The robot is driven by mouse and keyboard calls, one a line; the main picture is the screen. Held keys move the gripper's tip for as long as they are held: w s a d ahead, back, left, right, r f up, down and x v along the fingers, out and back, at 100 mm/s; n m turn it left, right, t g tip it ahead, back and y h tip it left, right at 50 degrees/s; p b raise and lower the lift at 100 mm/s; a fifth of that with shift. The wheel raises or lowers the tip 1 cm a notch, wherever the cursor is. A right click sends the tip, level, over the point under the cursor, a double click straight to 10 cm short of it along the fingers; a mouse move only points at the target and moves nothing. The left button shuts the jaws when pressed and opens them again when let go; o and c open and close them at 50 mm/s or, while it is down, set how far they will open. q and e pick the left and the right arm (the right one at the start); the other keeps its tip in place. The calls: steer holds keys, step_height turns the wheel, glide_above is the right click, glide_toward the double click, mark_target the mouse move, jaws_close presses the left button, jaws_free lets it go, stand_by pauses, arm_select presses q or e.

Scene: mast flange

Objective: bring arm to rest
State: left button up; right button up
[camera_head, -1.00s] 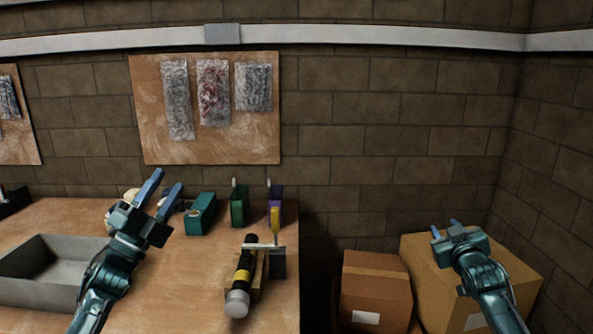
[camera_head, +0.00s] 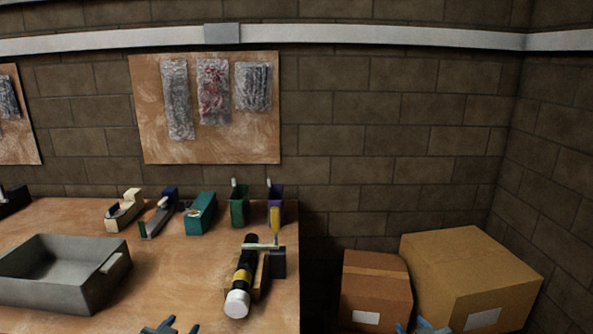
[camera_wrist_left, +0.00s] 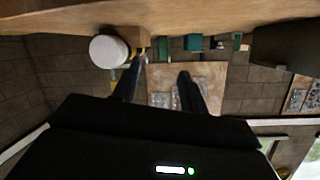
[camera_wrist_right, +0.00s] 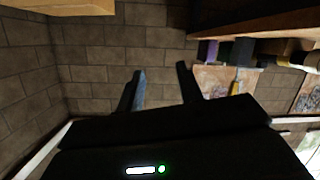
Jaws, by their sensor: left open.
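My left gripper (camera_head: 172,327) shows only its blue fingertips at the bottom edge of the head view, low by the front of the bench. In the left wrist view its two dark fingers (camera_wrist_left: 158,82) stand apart with nothing between them but the distant wall and board. My right gripper (camera_head: 422,326) also shows only its fingertips at the bottom edge of the head view, in front of the cardboard boxes. In the right wrist view its fingers (camera_wrist_right: 160,82) stand apart and empty. The rest of both arms is out of the head view.
The wooden bench (camera_head: 180,285) holds a grey tray (camera_head: 118,272), a black-and-yellow cylinder with a white end (camera_head: 238,303) in a holder, and several small tools along the back. Cardboard boxes (camera_head: 375,285) (camera_head: 470,270) stand right of the bench. The bench middle is clear.

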arm_select(q)
steer(key=s+d+f+g+h, duration=0.1)
steer(key=s+d+f, duration=0.2)
steer(key=s, duration=0.6)
steer(key=s+d+f+g, duration=0.1)
steer(key=s+d+f, duration=0.2)
steer(key=s, duration=0.5)
steer(key=s+d+f+g+h, duration=0.1)
steer(key=s+d+f+g, duration=0.1)
steer(key=s+d, duration=0.3)
steer(key=s+f, duration=0.1)
steer(key=s, duration=0.3)
steer(key=shift+s+d+n+h, duration=0.15)
steer(key=shift+s+n+h, duration=0.15)
steer(key=shift+s+n, duration=0.1)
arm_select(e)
steer(key=s+a+f+g+y, duration=0.1)
steer(key=s+a+f, duration=0.2)
steer(key=s, duration=0.6)
steer(key=s+a+f+g, duration=0.1)
steer(key=s+a+f, duration=0.2)
steer(key=s, duration=0.5)
steer(key=s+a+f+g+y, duration=0.1)
steer(key=s+a+f+g, duration=0.1)
steer(key=s+a, duration=0.3)
steer(key=s+f, duration=0.1)
steer(key=s, duration=0.3)
steer(key=shift+s+a+m+y, duration=0.15)
steer(key=shift+s+m+y, duration=0.15)
steer(key=shift+s+m, duration=0.1)
